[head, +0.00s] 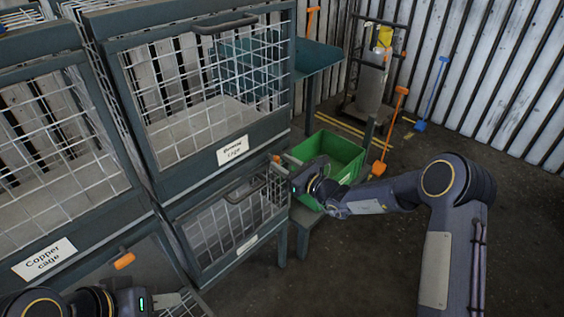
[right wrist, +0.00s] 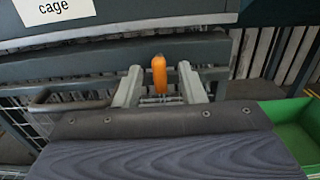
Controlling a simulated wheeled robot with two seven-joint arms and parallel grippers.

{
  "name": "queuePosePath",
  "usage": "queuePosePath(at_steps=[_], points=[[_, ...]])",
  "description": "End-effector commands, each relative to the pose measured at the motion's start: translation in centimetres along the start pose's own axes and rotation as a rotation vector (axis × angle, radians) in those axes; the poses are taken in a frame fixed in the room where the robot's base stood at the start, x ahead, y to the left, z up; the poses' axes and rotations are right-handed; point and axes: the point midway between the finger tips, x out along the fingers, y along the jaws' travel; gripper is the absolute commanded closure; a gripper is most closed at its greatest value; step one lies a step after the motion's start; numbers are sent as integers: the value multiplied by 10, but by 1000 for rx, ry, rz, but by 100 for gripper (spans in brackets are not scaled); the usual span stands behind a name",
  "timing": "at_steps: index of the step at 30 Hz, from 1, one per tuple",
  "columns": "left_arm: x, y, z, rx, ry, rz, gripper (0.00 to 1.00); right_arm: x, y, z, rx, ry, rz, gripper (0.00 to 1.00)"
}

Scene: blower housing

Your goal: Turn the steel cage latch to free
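An orange latch handle (head: 276,158) sits at the upper right corner of the lower right cage (head: 205,236), whose label is too small to read. In the right wrist view the orange handle (right wrist: 159,74) stands upright between the two pale fingers. My right gripper (head: 286,168) is at the latch; in the wrist view its fingers (right wrist: 160,88) are apart, with a gap on each side of the handle. My left gripper (head: 180,300) is low at the left, away from this latch; its finger opening is not clear.
Another orange latch (head: 124,261) is at the lower left, below the Copper cage label (head: 44,258). A mesh cage (head: 205,90) with a door handle (head: 225,23) is above. A green bin (head: 335,150) stands close behind my right gripper. Open floor lies at the right.

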Motion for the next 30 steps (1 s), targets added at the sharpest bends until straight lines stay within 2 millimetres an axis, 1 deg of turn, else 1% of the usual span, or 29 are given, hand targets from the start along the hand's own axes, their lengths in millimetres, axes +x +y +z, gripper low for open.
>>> queuePosePath(at_steps=[1,4,13,21,30], points=[[0,0,0,0,0,0,64,6,0,0,-1,0,1,64],[0,0,0,0,0,0,64,12,0,0,-2,0,1,64],[0,0,0,0,0,0,64,15,0,0,-1,0,0,64],[0,0,0,0,0,0,64,15,0,0,-1,0,0,99],[-1,0,0,0,0,0,64,15,0,0,17,0,0,100]])
